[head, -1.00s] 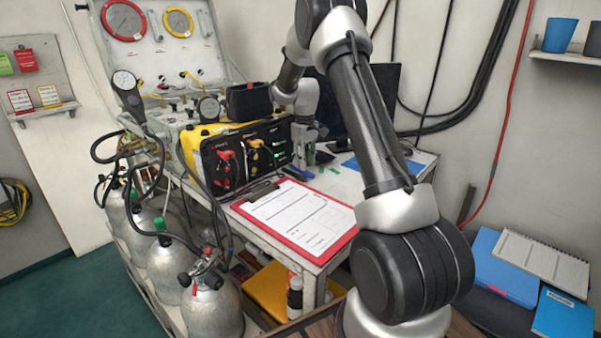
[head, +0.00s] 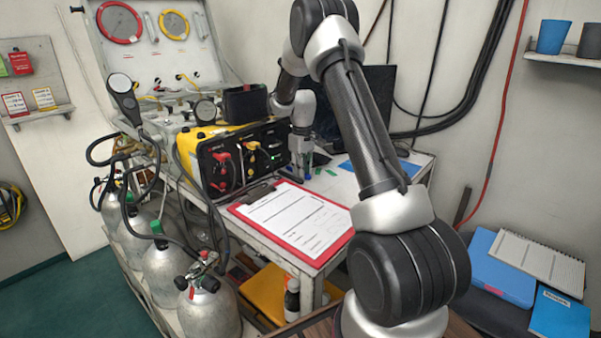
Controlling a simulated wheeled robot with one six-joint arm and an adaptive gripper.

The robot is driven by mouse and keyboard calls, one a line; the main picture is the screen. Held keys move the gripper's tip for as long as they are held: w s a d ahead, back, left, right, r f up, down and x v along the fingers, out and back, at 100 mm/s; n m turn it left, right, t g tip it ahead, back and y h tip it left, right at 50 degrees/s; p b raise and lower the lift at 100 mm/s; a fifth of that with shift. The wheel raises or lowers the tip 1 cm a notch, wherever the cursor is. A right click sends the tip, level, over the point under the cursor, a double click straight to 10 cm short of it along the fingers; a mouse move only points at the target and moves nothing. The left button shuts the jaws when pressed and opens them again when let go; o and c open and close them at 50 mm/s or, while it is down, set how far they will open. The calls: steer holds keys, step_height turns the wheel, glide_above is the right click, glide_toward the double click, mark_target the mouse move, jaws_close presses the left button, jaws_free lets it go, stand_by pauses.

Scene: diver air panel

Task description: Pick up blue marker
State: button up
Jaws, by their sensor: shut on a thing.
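My gripper (head: 305,167) is over the table just right of the yellow and black unit, pointing down. It is shut on the blue marker (head: 308,174), which shows as a small blue piece at the fingertips. Most of the marker is hidden by the fingers and it is small in view. I cannot tell whether it touches the tabletop.
A red clipboard (head: 345,238) with paper lies in front of my gripper. The yellow and black unit (head: 205,132) stands close on the left. Small green pieces (head: 331,172) lie just right. A dark monitor (head: 378,95) stands behind my arm.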

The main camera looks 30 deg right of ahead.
step_height(320, 180, up, 28)
stand_by(0.4)
steer(key=shift+o, duration=0.2)
steer(key=shift+c, duration=0.7)
